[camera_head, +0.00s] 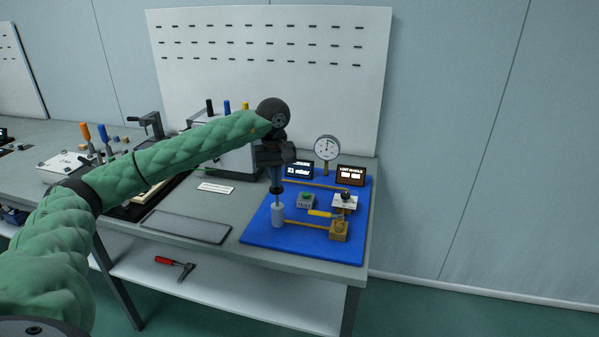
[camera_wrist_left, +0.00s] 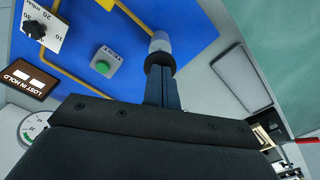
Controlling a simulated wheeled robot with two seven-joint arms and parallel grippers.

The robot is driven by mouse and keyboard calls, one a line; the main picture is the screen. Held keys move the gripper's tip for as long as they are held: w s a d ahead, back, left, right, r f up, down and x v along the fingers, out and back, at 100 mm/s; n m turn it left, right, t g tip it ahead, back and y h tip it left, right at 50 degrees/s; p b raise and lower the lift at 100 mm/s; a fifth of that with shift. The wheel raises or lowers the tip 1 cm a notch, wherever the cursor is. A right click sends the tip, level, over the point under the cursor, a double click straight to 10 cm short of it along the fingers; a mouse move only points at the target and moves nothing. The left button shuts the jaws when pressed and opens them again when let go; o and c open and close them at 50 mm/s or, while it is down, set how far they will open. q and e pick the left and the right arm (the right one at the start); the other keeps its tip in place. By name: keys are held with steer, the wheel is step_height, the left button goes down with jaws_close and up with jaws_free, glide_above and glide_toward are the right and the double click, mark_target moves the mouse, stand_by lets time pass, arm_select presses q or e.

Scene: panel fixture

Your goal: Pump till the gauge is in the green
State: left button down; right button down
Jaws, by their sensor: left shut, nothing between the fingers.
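The pump is a pale upright cylinder (camera_head: 278,215) with a dark cap on the blue board (camera_head: 262,232); its pale body also shows in the left wrist view (camera_wrist_left: 160,42). My left gripper (camera_head: 276,188) is shut with nothing between its fingers, pointing down right over the pump's dark cap. In the left wrist view its fingers (camera_wrist_left: 160,68) appear to meet the cap; I cannot tell whether they press on it. The round white gauge (camera_head: 327,148) stands at the back of the board; its needle and green zone are too small to read. My right gripper is not in view.
On the board are a green button box (camera_head: 306,200), a yellow-lever valve (camera_head: 320,213), a black knob on a white plate (camera_head: 345,201), brass pipes and two displays, one reading "LOST IN HOLD" (camera_head: 351,175). A grey tray (camera_head: 186,227) lies left of the board.

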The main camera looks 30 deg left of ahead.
arm_select(q)
steer(key=shift+f+b, duration=1.1)
steer(key=shift+f, duration=0.65)
steer(key=shift+r+p, duration=1.05)
steer(key=shift+r, duration=1.7)
steer(key=shift+r, duration=0.1)
step_height(320, 180, up, 5)
steer(key=shift+f+p, duration=0.1)
steer(key=shift+p, duration=0.8)
steer(key=shift+n, duration=0.3)
